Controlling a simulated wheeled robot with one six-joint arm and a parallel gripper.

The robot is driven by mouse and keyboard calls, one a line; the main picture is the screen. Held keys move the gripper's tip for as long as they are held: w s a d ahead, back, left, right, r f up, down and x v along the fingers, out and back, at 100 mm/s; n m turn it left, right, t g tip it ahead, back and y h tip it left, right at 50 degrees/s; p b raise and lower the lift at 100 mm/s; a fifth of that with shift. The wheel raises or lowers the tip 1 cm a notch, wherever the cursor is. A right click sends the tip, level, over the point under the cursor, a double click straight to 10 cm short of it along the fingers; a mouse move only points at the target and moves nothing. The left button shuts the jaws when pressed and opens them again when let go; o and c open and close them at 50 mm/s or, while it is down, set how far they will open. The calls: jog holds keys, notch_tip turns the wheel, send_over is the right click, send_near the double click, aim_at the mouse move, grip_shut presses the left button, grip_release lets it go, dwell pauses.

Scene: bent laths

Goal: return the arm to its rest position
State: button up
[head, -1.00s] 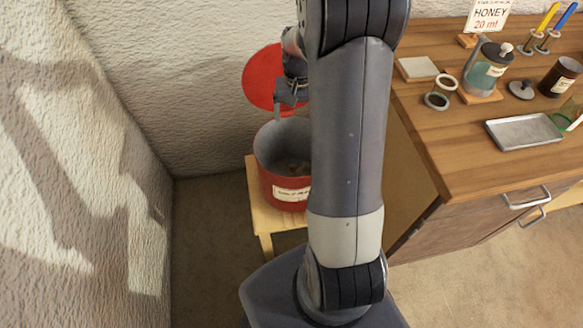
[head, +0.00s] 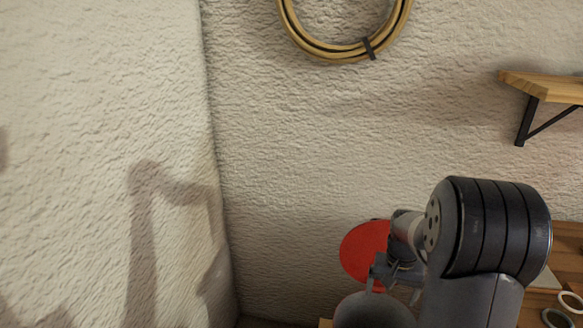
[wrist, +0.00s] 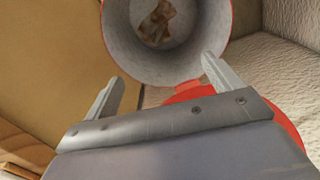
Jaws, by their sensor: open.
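My gripper (wrist: 160,92) is open, with its two fingers spread apart and nothing between them. In the wrist view a red bucket (wrist: 118,62) with a grey inside is just beyond the fingertips, and some brown scraps (wrist: 157,22) lie at its bottom. In the head view my gripper (head: 384,282) is low on the right, above the grey inside of the bucket (head: 368,312). A red round lid (head: 362,250) stands against the wall behind it. It also shows partly under my gripper in the wrist view (wrist: 289,124). My arm hides part of the bucket.
A coil of hose (head: 335,52) hangs high on the back wall. A wooden shelf (head: 545,86) on a black bracket is at the right. A wooden worktop (head: 566,240) is at the lower right, partly hidden by my arm. The wall above my arm is clear.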

notch_tip(320, 180, down, 12)
jog(key=b, duration=0.4)
jog(key=shift+r, duration=0.25)
jog(key=shift+r, duration=0.1)
notch_tip(320, 180, up, 16)
jog(key=p, duration=0.5)
notch_tip(320, 180, down, 17)
jog(key=b, duration=0.6)
jog(key=a+r+n+p, duration=0.2)
jog(key=a+r+p, duration=0.4)
jog(key=r+p, duration=0.4)
jog(key=a+r+n+p, duration=0.2)
jog(key=a+r+p, duration=0.5)
jog(key=r+p, duration=0.4)
jog(key=shift+w+a+n+p, duration=0.2)
jog(key=shift+a+n+p, duration=0.15)
jog(key=shift+p, duration=0.85)
